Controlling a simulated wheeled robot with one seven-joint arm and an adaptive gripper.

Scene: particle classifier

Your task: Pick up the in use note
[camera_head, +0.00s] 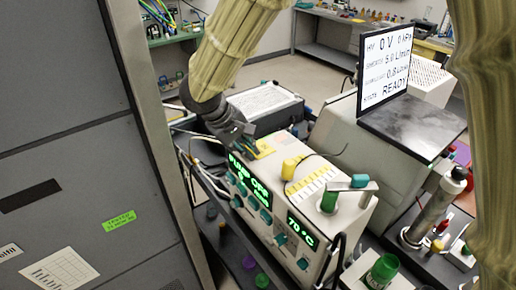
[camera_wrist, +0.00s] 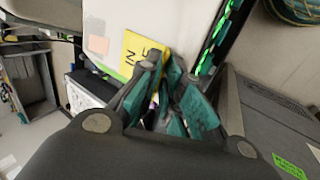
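The yellow in use note (camera_head: 263,149) lies on the top of a pale instrument, near its back left edge. In the wrist view the note (camera_wrist: 134,44) shows dark lettering, and my gripper's fingers cover its lower right part. My gripper (camera_head: 248,146) is just left of the note in the head view, pointing down toward it. In the wrist view my gripper (camera_wrist: 166,72) shows teal pads with a gap between them, and it looks open. I cannot tell whether a fingertip touches the note.
The pale instrument (camera_head: 335,220) has lit green displays and knobs on its front. Yellow and green fittings stand on its top. A monitor (camera_head: 385,72) stands behind it to the right. A tall grey cabinet (camera_head: 60,130) closes off the left side. Cables hang behind the instrument.

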